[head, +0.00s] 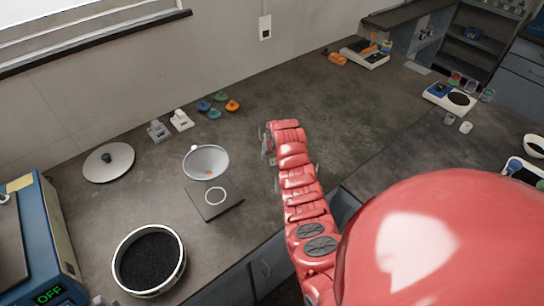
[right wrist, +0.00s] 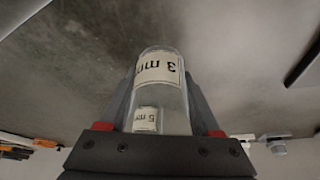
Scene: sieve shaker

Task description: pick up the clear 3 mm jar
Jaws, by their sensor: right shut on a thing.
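The clear 3 mm jar (right wrist: 158,68) fills the middle of the right wrist view, its white "3 mm" label upside down in the picture. My right gripper (right wrist: 160,92) is shut on it, one finger on each side. In the head view my right arm reaches over the counter and the right gripper (head: 269,146) is at its far end; the arm mostly hides the jar there. A second jar's label (right wrist: 146,119), seeming to read "5 m", shows behind the held jar. My left gripper is not in view.
A funnel (head: 206,162) on a dark-based stand, a sieve of black grains (head: 149,260) and a round lid (head: 108,161) are left of my arm. Small coloured objects (head: 220,106) lie behind.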

